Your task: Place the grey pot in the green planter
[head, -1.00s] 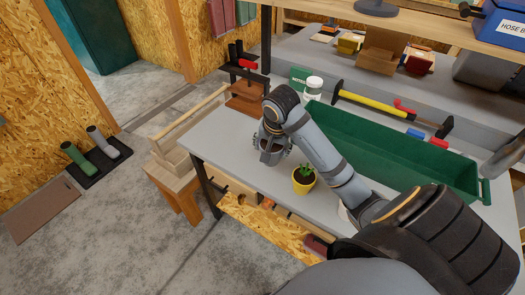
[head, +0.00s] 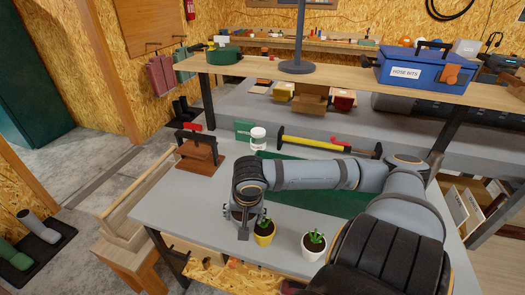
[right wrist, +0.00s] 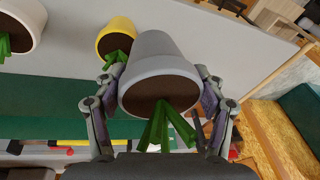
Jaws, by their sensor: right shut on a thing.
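The grey pot (right wrist: 160,60), with a green plant in dark soil, is between the two fingers of my right gripper (right wrist: 155,88) in the right wrist view. The fingers are shut on its sides. In the head view my right gripper (head: 243,218) points down over the bench's near left part and hides most of the pot. I cannot tell whether the pot touches the bench. The long green planter (head: 325,201) lies to the right, partly hidden behind my forearm; its green side also shows in the right wrist view (right wrist: 50,112). My left gripper is not in view.
A yellow pot (head: 264,236) stands close right of the gripper, and a white pot (head: 313,245) farther right. Behind are a white jar (head: 257,138) and a yellow-handled tool (head: 310,142).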

